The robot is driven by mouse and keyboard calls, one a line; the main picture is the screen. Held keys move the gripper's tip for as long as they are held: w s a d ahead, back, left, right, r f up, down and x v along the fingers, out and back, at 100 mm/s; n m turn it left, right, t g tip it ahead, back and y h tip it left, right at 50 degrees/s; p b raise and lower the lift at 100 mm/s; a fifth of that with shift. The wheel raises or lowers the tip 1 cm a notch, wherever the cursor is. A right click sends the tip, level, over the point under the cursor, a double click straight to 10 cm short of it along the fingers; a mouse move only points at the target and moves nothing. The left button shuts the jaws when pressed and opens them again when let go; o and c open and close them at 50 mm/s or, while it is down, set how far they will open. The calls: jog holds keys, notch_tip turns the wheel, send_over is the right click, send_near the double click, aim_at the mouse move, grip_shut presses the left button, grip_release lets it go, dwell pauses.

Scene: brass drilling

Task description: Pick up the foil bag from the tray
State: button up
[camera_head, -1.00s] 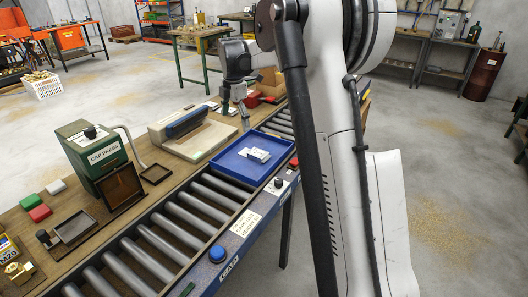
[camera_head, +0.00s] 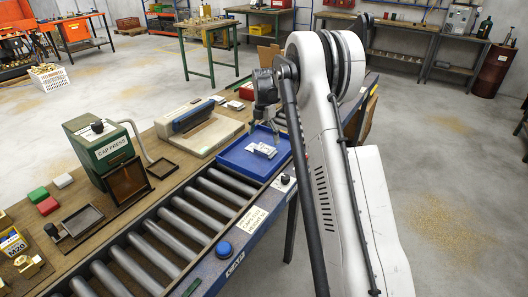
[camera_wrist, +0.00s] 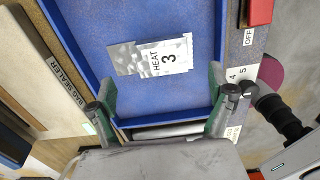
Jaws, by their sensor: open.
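The foil bag (camera_head: 261,149) is a small silver packet lying in the blue tray (camera_head: 232,158). In the wrist view the foil bag (camera_wrist: 128,60) carries a white label reading "HEAT 3" and lies flat in the blue tray (camera_wrist: 200,105). My gripper (camera_head: 265,127) is above the far part of the tray, beyond the bag in the head view. In the wrist view my gripper (camera_wrist: 161,95) is open and empty, with green-padded fingers spread wider than the bag. The bag appears ahead of the fingertips, roughly centred between them, apart from both.
The tray sits on a roller conveyor (camera_head: 165,238). A bag sealer (camera_head: 190,120) stands left of it and a green cap press (camera_head: 98,150) farther left. A red switch (camera_wrist: 261,12) and a dark knob (camera_head: 284,179) are on the conveyor's side rail.

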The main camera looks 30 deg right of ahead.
aim_at(265, 148)
jog(key=shift+s+d+f, duration=0.1)
jog(key=shift+d+f, duration=0.05)
jog(key=shift+f, duration=3)
jog(key=shift+c, duration=0.5)
jog(key=c, duration=1.3)
jog(key=shift+o, duration=0.2)
jog(key=shift+r, duration=0.15)
